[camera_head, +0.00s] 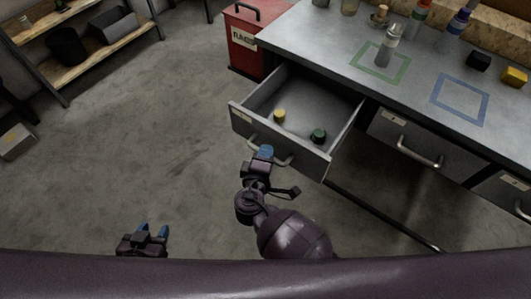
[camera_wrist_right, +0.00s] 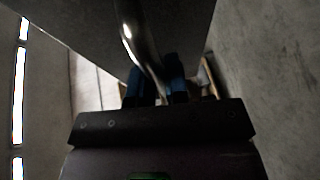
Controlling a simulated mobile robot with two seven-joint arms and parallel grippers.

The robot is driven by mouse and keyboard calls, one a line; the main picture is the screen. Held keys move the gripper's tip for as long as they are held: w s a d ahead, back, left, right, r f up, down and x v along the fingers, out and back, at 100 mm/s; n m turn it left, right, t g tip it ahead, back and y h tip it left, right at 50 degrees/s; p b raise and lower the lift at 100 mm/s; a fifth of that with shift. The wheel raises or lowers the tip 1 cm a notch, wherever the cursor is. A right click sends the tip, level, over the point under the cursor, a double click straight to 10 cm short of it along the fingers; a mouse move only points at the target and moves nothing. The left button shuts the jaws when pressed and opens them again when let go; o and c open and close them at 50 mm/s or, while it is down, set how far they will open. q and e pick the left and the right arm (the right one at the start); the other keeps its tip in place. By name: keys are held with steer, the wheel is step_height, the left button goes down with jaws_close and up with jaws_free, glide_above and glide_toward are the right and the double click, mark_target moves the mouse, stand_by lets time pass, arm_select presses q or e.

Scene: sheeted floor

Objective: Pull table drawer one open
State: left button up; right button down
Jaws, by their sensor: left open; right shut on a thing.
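The leftmost drawer (camera_head: 292,118) of the grey table (camera_head: 330,50) stands pulled out, its inside showing from above. A yellow-capped item (camera_head: 279,115) and a dark green item (camera_head: 318,135) lie in it. My right gripper (camera_head: 265,153) is at the drawer's front, with its blue fingertips on the bar handle (camera_head: 284,161). In the right wrist view the metal handle (camera_wrist_right: 135,35) runs between the blue fingers (camera_wrist_right: 158,85), and the gripper is shut on it. My left gripper (camera_head: 153,231) is open and empty, low over the floor at the bottom left, away from the table.
Two more drawers, a middle one (camera_head: 425,150) and one at the right edge (camera_head: 515,190), are shut. A red rag bin (camera_head: 246,45) stands behind the open drawer. Bottles and small blocks stand on the tabletop. A shelf (camera_head: 75,75) is at upper left; the floor between is clear.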

steer(key=s+a, duration=0.2)
steer(key=s, duration=0.1)
steer(key=c, duration=1.1)
jaws_free()
steer(key=shift+c, duration=0.2)
steer(key=v, duration=0.7)
steer(key=shift+s, duration=0.25)
steer(key=s+d+f+m+g+y, duration=0.1)
steer(key=s+d+f+m+g, duration=0.2)
steer(key=d, duration=0.4)
steer(key=s+d+f+m+g+y, duration=0.1)
steer(key=d+f+m+g, duration=0.2)
steer(key=d+f, duration=0.3)
steer(key=s+d+r+m, duration=0.3)
steer(key=d, duration=0.6)
steer(key=s+d+r+m+t+y+p, duration=0.1)
steer(key=s+d+r+m, duration=0.2)
steer(key=d, duration=0.5)
steer(key=shift+s+d+r+m+y, duration=0.2)
steer(key=shift+d+r+m+y, duration=0.15)
steer(key=shift+m, duration=0.35)
